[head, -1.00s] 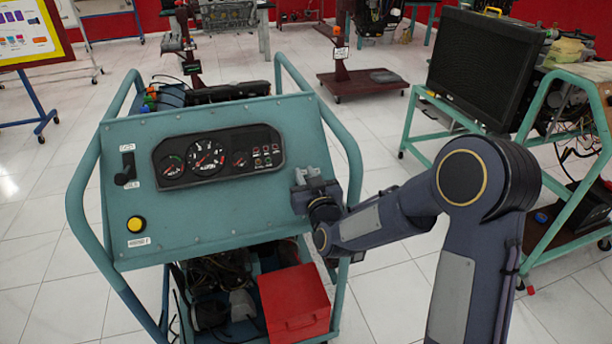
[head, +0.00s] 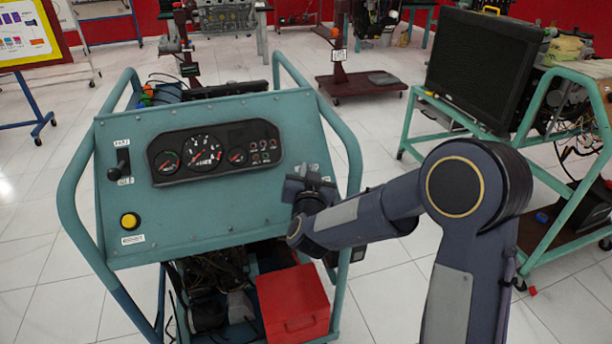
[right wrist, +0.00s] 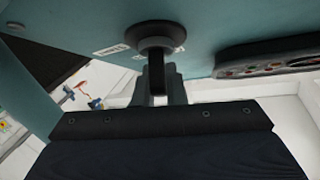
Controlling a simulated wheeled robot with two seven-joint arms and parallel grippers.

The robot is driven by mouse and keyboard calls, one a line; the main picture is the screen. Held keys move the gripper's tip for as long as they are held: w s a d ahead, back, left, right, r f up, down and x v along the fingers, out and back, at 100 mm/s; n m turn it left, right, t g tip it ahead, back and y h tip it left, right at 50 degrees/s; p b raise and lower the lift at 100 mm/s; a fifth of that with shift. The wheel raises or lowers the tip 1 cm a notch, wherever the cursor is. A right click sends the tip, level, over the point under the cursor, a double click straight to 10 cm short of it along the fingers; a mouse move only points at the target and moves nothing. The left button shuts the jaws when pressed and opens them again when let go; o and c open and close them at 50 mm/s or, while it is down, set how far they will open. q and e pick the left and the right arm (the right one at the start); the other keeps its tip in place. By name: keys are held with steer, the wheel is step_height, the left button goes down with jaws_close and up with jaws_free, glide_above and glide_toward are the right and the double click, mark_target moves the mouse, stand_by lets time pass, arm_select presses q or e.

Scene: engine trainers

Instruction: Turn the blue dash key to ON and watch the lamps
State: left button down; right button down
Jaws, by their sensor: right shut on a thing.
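The teal-blue dash panel (head: 200,205) stands on a tubular frame at centre left. Its black gauge cluster (head: 216,151) has small warning lamps (head: 264,151) on its right side; they are too small to tell which are lit. My right gripper (head: 309,182) is at the panel's right side and hides the key there. In the right wrist view, a dark key (right wrist: 157,78) stands out from a round black switch (right wrist: 155,37) in the panel. My right gripper's fingers are shut on the key, one on each side. My left gripper is not in view.
The panel also has a black lever (head: 122,165) and a yellow button (head: 129,221) on its left. A red box (head: 292,305) sits below. Open tiled floor lies between the stands.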

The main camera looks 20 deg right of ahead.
steer(key=shift+m+g+h, duration=0.4)
steer(key=shift+m+h, duration=0.4)
steer(key=shift+m, duration=0.3)
steer(key=shift+s+d+f+m+g+h+p, duration=0.1)
steer(key=shift+d+m+g+h+p, duration=0.15)
steer(key=shift+m+g+h, duration=0.45)
steer(key=shift+s+d+m+g+h+p, duration=0.1)
steer(key=shift+m+g+h+p, duration=0.3)
steer(key=shift+m, duration=0.6)
steer(key=c, duration=1.5)
jaws_free()
steer(key=v, duration=0.7)
steer(key=shift+s+a, duration=0.2)
steer(key=shift+s, duration=0.1)
